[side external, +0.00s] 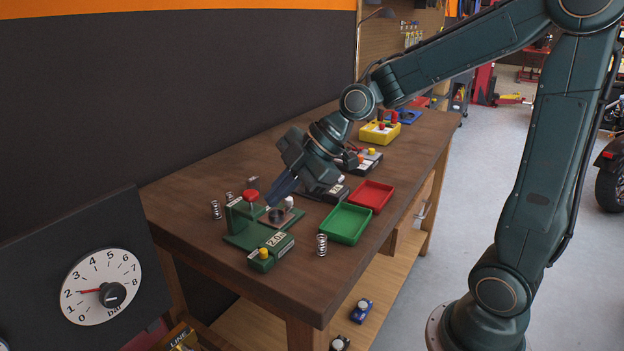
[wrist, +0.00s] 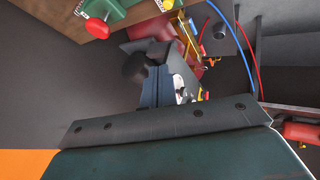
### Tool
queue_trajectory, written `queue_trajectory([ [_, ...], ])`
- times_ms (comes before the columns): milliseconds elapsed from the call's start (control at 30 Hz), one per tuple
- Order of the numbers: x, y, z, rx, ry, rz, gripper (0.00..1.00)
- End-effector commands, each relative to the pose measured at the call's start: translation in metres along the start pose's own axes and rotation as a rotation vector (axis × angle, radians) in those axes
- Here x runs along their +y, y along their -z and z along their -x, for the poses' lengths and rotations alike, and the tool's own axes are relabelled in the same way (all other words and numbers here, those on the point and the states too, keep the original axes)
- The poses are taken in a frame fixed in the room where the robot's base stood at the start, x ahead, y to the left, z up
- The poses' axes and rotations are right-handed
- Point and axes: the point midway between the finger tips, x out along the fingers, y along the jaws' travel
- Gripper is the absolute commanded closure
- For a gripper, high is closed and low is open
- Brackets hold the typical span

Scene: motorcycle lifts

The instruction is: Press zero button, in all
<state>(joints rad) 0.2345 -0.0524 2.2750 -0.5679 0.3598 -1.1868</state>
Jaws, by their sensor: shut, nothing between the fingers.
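A small green box (side external: 277,246) with a white label and a yellow button (side external: 263,253) stands at the near end of the wooden workbench. The label is too small to read surely. In the wrist view a yellow button (wrist: 165,4) shows at the top edge. Behind the box is a green fixture (side external: 240,222) with a red knob (side external: 252,195), which also shows in the wrist view (wrist: 97,28). My gripper (side external: 271,201) is shut and empty, angled down near the fixture, behind and above the yellow button and apart from it. Its fingers (wrist: 150,80) also show in the wrist view.
Springs (side external: 322,245) stand on the bench (side external: 190,182). A green tray (side external: 345,224) and a red tray (side external: 372,196) lie to the right. A yellow box (side external: 379,132) is farther back. A pressure dial (side external: 100,286) on a dark panel stands at the near left.

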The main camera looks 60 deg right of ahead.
Motion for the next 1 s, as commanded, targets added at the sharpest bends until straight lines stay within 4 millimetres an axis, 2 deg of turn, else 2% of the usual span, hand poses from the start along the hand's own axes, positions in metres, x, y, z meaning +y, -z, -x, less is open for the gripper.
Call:
queue_trajectory([
  [100, 0.010, -0.002, -0.012, 0.042, -0.002, 0.073, 1.00],
  [300, 0.020, -0.002, -0.024, 0.091, -0.015, 0.156, 1.00],
  [1000, 0.021, -0.004, -0.030, 0.103, -0.019, 0.179, 1.00],
])
